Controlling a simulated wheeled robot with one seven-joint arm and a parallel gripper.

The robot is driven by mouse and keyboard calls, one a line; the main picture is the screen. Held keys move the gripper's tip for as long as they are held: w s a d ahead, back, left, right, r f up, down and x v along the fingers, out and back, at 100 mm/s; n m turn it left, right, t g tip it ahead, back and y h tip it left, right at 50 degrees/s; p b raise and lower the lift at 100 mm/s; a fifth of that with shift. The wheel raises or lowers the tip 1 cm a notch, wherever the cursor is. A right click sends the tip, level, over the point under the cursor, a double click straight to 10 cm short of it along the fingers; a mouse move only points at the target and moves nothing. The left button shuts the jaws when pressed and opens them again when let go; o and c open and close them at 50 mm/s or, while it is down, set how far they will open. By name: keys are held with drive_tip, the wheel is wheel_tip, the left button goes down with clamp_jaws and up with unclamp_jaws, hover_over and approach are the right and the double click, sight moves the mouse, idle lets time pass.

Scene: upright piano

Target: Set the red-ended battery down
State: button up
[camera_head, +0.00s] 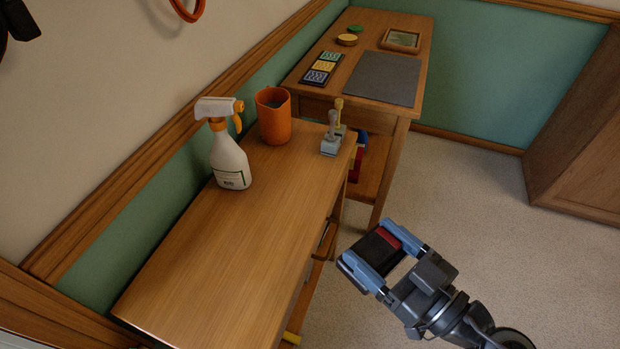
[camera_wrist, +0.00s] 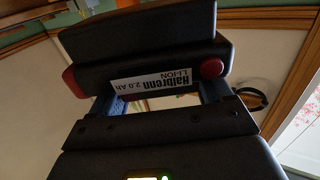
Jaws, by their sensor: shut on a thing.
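My gripper (camera_head: 376,254) is shut on the red-ended battery (camera_head: 374,250), a dark block with a red end, seen between the blue fingers in the head view. It is held in the air over the carpet, just right of the near wooden table (camera_head: 225,250). In the wrist view the battery (camera_wrist: 140,50) fills the upper middle, with a white label reading "Halbrenn 2.0 Ah LI-ION" and a red round part at its right end. Its underside is hidden in the head view.
A spray bottle (camera_head: 230,150), an orange jug (camera_head: 273,117) and a small grey object (camera_head: 331,138) stand at the near table's back end. The table's front stretch is bare. The far table (camera_head: 400,115) carries a grey mat (camera_head: 383,77), a card tray (camera_head: 322,68) and a framed item (camera_head: 401,40).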

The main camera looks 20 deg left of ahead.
drive_tip(key=s+a+r+n+g+y+p, duration=0.3)
drive_tip(key=s+a+r+n+g+p, duration=0.3)
drive_tip(key=s+a+g, duration=0.25)
drive_tip(key=b, duration=0.3)
hover_over(246, 286)
wheel_tip(246, 286, down, 6)
drive_tip(key=shift+f+b, duration=0.45)
drive_tip(key=shift+f, duration=1.45)
drive_tip(key=o, duration=1.3)
drive_tip(key=shift+f, duration=0.2)
drive_tip(key=shift+o, duration=0.2)
drive_tip(key=shift+r, duration=0.15)
drive_tip(key=s+d, duration=0.1)
drive_tip(key=d, duration=1.1)
